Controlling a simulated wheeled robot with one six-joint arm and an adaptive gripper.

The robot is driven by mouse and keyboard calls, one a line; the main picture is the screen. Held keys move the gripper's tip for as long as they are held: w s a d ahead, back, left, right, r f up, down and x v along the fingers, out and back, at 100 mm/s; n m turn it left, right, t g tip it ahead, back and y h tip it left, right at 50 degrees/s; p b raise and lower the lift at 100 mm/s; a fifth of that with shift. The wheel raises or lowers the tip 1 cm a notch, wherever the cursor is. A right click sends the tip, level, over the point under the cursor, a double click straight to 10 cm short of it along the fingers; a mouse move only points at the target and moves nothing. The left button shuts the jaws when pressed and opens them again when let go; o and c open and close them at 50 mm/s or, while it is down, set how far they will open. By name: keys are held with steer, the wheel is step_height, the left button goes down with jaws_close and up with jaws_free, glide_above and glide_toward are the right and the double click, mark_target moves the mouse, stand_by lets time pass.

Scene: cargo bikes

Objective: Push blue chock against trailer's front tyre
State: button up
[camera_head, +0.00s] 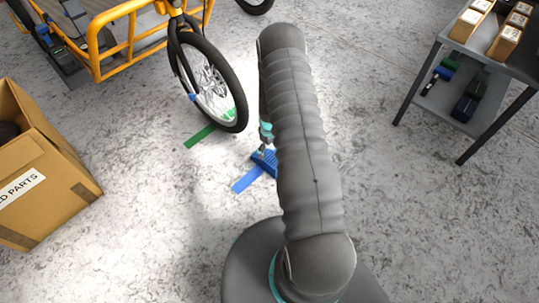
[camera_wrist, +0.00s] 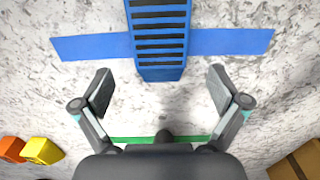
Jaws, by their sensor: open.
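The blue ridged chock (camera_wrist: 160,42) lies on the floor across a blue tape strip (camera_wrist: 93,46) in the wrist view. In the head view the chock (camera_head: 263,161) is partly hidden behind my arm. My gripper (camera_wrist: 160,91) is open and empty, its fingers apart and just short of the chock's near end in the picture. In the head view my gripper is mostly hidden by my arm. The black front tyre (camera_head: 241,108) of the orange-framed vehicle (camera_head: 97,48) stands up-left of the chock, with a floor gap between them.
A green tape strip (camera_head: 200,137) lies beside the tyre. A cardboard box (camera_head: 50,175) stands at left. A grey shelf table (camera_head: 480,120) with blocks and chock-like items is at upper right. Orange (camera_wrist: 12,149) and yellow (camera_wrist: 42,151) objects show at the wrist view's lower left.

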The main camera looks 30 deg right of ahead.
step_height(320, 180, up, 6)
step_height(320, 180, up, 18)
steer(key=t, duration=0.1)
glide_above(270, 156)
steer(key=a, duration=0.4)
steer(key=s+a+r+m+t, duration=0.1)
steer(key=s+a+r, duration=0.1)
steer(key=r, duration=0.5)
steer(key=s+a+r+m, duration=0.1)
steer(key=s+a+r, duration=0.1)
steer(key=r, duration=0.4)
steer(key=s+a+r+t, duration=0.2)
steer(key=s+a+r, duration=0.3)
steer(key=s+r, duration=0.6)
steer(key=s+a+r+m, duration=0.1)
steer(key=s+a+r, duration=0.1)
steer(key=s, duration=0.4)
steer(key=s+a+r+m+t, duration=0.1)
steer(key=s+a+r, duration=0.1)
steer(key=s, duration=0.5)
steer(key=shift+s+r+t, duration=0.2)
steer(key=shift+r+t, duration=0.1)
steer(key=shift+r, duration=0.5)
